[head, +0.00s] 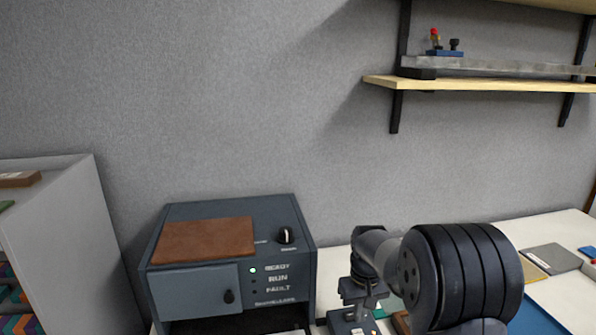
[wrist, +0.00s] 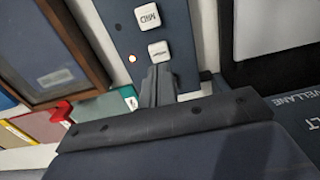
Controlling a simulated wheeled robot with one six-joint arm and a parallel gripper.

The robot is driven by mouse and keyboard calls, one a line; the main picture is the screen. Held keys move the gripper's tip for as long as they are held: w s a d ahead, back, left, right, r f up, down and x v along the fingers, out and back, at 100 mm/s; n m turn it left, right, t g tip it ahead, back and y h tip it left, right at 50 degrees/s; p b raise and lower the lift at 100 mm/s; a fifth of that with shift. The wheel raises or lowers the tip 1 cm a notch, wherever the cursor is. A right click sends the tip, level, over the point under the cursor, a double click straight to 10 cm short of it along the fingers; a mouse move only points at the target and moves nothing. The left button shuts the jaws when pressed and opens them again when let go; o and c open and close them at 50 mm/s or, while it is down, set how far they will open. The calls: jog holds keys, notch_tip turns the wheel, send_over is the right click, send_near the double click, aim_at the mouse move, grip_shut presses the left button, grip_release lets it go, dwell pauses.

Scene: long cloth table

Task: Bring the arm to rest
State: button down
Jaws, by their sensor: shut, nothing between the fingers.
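My gripper (wrist: 160,84) is shut and empty in the wrist view. Its fingertips are at or just above a dark blue panel (wrist: 145,25), close to a white button (wrist: 158,49); I cannot tell whether they touch. A second white button marked MID (wrist: 147,16) sits farther along the panel, and a small white light shows beside the nearer button. In the head view my arm reaches over the table at the lower right, and its thick wrist link hides part of the table.
A grey-blue machine (head: 296,262) with a green light at READY stands left of my arm, a brown board on top. A shelf (head: 470,84) hangs at upper right. A white cabinet (head: 75,240) stands left.

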jog(key=shift+f+b, duration=0.4)
jog(key=shift+b, duration=0.4)
notch_tip(320, 180, up, 10)
jog(key=w+a+f+m+t+y+p, duration=0.1)
jog(key=w+a+f+m+t+y, duration=0.35)
jog(key=m, duration=0.85)
jog(key=d+f+m+t, duration=0.1)
jog(key=m, duration=0.3)
jog(key=d+f+m+t+b, duration=0.1)
jog(key=f+m, duration=0.1)
jog(key=m, duration=0.2)
jog(key=d+f+m+t+h, duration=0.1)
jog(key=d+m+t, duration=0.1)
jog(key=m, duration=0.1)
jog(key=shift+w+f+m+b, duration=0.1)
jog(key=shift+f+m+b, duration=0.25)
jog(key=shift+m+b, duration=0.05)
jog(key=shift+f+b, duration=0.7)
jog(key=shift+f, duration=0.1)
